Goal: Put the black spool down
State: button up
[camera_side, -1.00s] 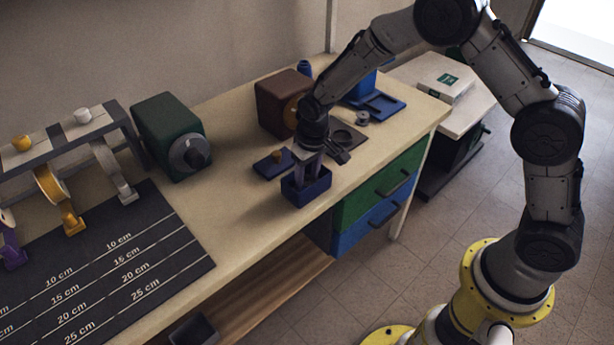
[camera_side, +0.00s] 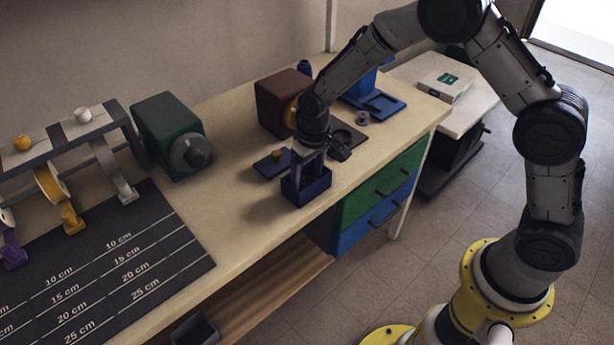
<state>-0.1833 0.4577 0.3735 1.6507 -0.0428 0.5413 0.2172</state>
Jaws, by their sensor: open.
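My gripper (camera_side: 308,183) points down into a small open blue box (camera_side: 306,194) near the front edge of the workbench. Its fingers are apart, with their tips inside the box walls. I cannot make out a black spool; the inside of the box is mostly hidden by the fingers and walls. A flat blue lid with a tan knob (camera_side: 270,165) lies on the bench just behind and left of the box.
A green machine (camera_side: 170,135) and a ribbon rack (camera_side: 70,135) stand left, by a dark measuring mat (camera_side: 110,265). A brown machine (camera_side: 277,103) and blue stand (camera_side: 375,103) are behind my gripper. Bare bench lies left of the box.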

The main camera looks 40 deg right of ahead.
notch_tip(320, 180, up, 12)
jog(key=s+f, duration=0.1)
jog(key=s, duration=0.1)
jog(key=s+d+r+t, duration=0.2)
jog(key=s+d+r, duration=0.3)
jog(key=s+r, duration=0.65)
jog(key=s+d+t, duration=0.2)
jog(key=s+d, duration=0.1)
jog(key=s, duration=1.2)
jog(key=shift+s+r, duration=0.4)
